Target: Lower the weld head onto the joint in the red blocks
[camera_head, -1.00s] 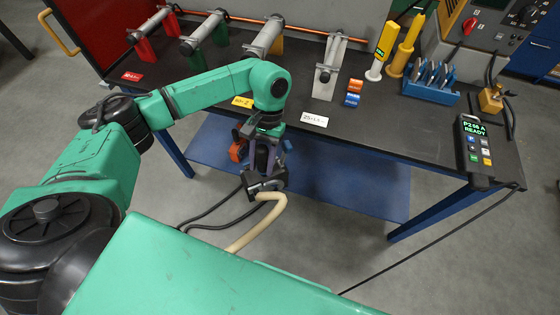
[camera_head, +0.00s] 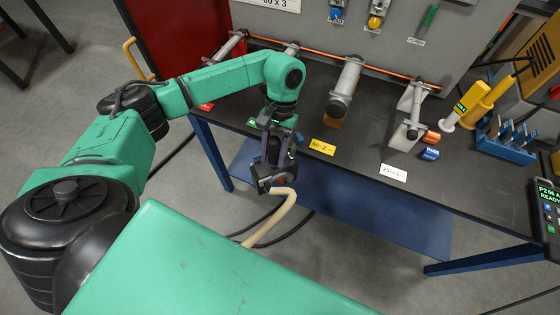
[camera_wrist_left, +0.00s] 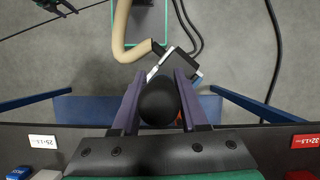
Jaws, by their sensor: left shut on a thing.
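My left gripper (camera_head: 276,150) is shut on the weld head (camera_head: 266,178), a dark block with a beige hose. The head hangs off the table's front edge, above the floor, left of the yellow label. In the left wrist view, the weld head (camera_wrist_left: 182,68) shows beyond the purple fingers (camera_wrist_left: 158,102). A red label (camera_head: 205,106) lies at the table's left front. The red blocks behind it are hidden by my arm in the head view; the tube clamped there (camera_head: 226,46) shows above the arm.
Yellow tools (camera_head: 478,102) and a blue rack (camera_head: 506,148) stand at right. A pendant (camera_head: 546,205) sits at the right edge.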

